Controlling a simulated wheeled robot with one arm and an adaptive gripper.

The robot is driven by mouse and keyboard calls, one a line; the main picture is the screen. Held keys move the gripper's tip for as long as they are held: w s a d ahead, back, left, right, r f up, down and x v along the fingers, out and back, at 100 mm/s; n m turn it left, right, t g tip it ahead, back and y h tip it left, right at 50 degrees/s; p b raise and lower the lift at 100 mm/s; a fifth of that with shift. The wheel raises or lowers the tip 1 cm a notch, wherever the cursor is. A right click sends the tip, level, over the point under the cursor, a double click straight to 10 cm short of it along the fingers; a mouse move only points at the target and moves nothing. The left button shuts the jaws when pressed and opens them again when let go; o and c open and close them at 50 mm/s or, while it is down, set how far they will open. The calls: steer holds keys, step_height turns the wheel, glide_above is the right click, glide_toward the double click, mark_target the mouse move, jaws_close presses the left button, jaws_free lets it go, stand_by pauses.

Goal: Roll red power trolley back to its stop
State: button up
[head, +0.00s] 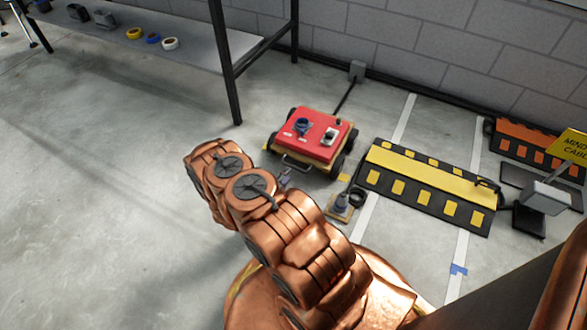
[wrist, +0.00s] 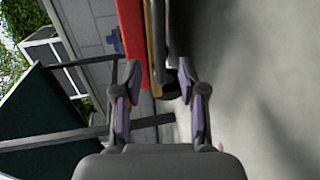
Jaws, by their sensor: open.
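The red power trolley (head: 312,133) stands on the concrete floor, with a red top, sockets, a yellowish base and dark wheels. Its dark handle (head: 297,166) is on the side facing me. My gripper (head: 285,178) is open close beside that handle, partly hidden by my arm. In the wrist view, the open fingers of my gripper (wrist: 158,78) are on either side of the trolley's handle edge; the red body (wrist: 131,40) is close to the left finger. I cannot tell whether they touch. I cannot clearly pick out the stop.
A dark-legged table (head: 228,75) stands left behind. The floor at left is clear.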

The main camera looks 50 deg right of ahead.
mark_target(293, 166)
steer(key=shift+b+x, duration=1.15)
steer(key=shift+x, duration=2.25)
steer(key=shift+c, duration=0.2)
jaws_close()
